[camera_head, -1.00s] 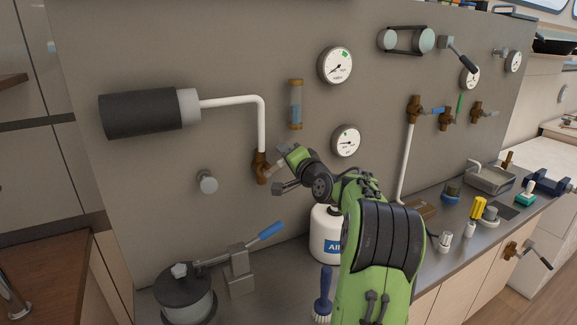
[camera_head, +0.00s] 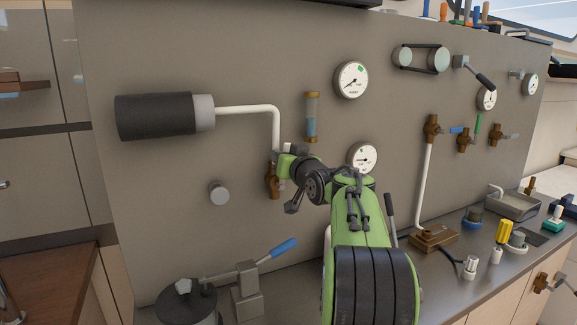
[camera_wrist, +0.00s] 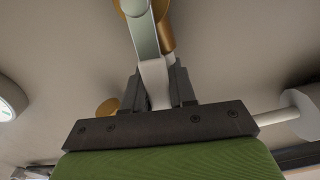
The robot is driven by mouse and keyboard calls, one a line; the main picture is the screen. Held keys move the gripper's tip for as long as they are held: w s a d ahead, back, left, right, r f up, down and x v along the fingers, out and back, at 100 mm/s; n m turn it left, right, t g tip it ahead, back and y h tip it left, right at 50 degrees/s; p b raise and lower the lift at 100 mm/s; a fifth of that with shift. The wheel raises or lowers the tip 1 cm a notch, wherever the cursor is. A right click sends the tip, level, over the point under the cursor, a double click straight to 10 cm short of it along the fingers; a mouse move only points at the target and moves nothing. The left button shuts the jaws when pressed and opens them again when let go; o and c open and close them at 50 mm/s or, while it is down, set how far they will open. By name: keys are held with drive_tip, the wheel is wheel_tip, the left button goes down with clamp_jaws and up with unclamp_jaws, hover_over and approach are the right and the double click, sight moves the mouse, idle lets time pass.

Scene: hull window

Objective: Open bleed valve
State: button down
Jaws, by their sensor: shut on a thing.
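The brass valve (camera_head: 273,182) sits on the grey panel at the lower end of a bent white pipe (camera_head: 276,125). In the wrist view its brass body (camera_wrist: 166,32) is at the top, with a pale lever (camera_wrist: 146,40) running down from it. My gripper (camera_wrist: 158,88) is shut on the lever, with a dark finger on each side of it. In the head view my gripper (camera_head: 284,164) is right against the valve and hides part of the valve and most of the lever.
A dark cylinder (camera_head: 155,117) feeds the pipe. A round grey knob (camera_head: 219,192) is left below the valve, and two gauges (camera_head: 351,80) (camera_head: 363,157) are to the right. A blue-handled lever (camera_head: 270,250) stands below on the bench. More brass valves (camera_head: 432,128) are farther right.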

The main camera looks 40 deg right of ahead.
drive_tip(key=shift+w+a+f+n+b, duration=0.2)
drive_tip(key=shift+a+n+b, duration=0.4)
drive_tip(key=shift+n, duration=0.3)
drive_tip(key=c, duration=1)
unclamp_jaws()
drive_tip(key=shift+a+r, duration=0.1)
drive_tip(key=shift+r, duration=0.05)
drive_tip(key=v, duration=1.5)
drive_tip(key=shift+s+b, duration=0.4)
drive_tip(key=shift+a, duration=0.1)
